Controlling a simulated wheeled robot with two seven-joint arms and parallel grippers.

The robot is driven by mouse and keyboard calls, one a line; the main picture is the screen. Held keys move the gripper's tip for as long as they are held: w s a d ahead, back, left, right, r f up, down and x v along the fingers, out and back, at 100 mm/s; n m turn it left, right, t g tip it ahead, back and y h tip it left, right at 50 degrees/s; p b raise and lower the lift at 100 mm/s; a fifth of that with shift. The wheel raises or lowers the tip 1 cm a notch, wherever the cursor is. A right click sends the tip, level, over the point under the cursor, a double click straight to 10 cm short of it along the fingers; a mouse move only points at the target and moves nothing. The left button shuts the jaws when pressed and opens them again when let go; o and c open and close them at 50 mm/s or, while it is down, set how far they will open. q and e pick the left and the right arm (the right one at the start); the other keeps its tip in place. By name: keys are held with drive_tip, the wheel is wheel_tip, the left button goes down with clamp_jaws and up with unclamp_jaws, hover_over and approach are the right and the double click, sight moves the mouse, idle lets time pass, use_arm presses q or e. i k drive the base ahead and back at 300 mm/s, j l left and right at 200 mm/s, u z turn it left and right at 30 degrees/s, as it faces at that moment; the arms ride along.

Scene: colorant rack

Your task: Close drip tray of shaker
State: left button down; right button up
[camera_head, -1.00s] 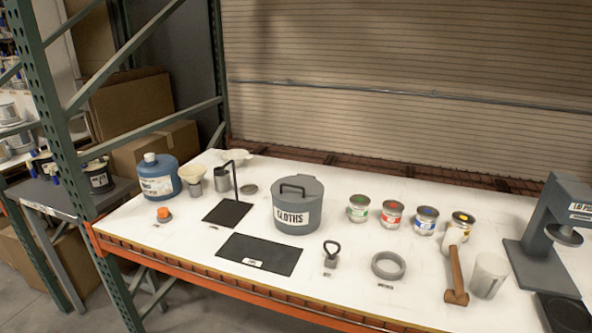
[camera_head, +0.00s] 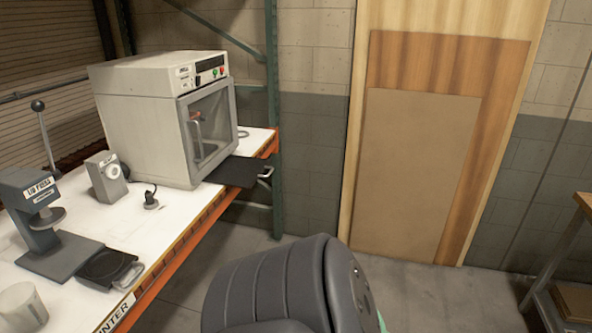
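The shaker (camera_head: 150,115) is a white box machine with a glass door and a small control panel, at the right end of the rack shelf. Its drip tray (camera_head: 236,172) is a flat black tray sticking out from under the door side, past the shelf's front edge. The inner part of the tray is hidden under the shaker. Neither of my grippers is in view; only a dark grey part of my own arm shows at the bottom middle.
A lid press (camera_head: 45,215) and a black plate with a handle (camera_head: 105,265) stand on the shelf at left. A small grey device (camera_head: 106,178) and a dark knobbed item (camera_head: 151,200) are before the shaker. A green post (camera_head: 273,120) rises behind the tray.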

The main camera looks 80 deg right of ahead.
sight(242, 171)
drive_tip(key=z, duration=2.1)
